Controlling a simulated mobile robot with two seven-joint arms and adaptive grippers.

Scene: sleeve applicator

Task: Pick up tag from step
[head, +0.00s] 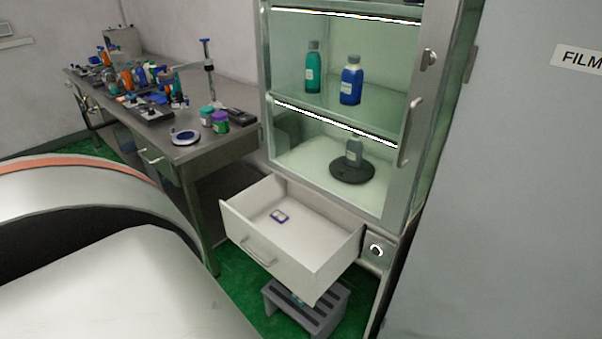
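A grey slatted step (335,299) stands on the green floor below the open drawer, and the drawer front hides part of it. A small teal and white item (297,299) shows at the step's top, just under the drawer's lower edge. It is mostly hidden and too small to tell whether it is the tag. A small flat white piece with a blue-purple border (279,216) lies inside the drawer. Neither of my grippers is in view.
The white drawer (335,255) juts out over the step from a glass-fronted cabinet (390,200) holding bottles. A cluttered workbench (190,150) stands to the left. Some green floor (240,290) is clear left of the step.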

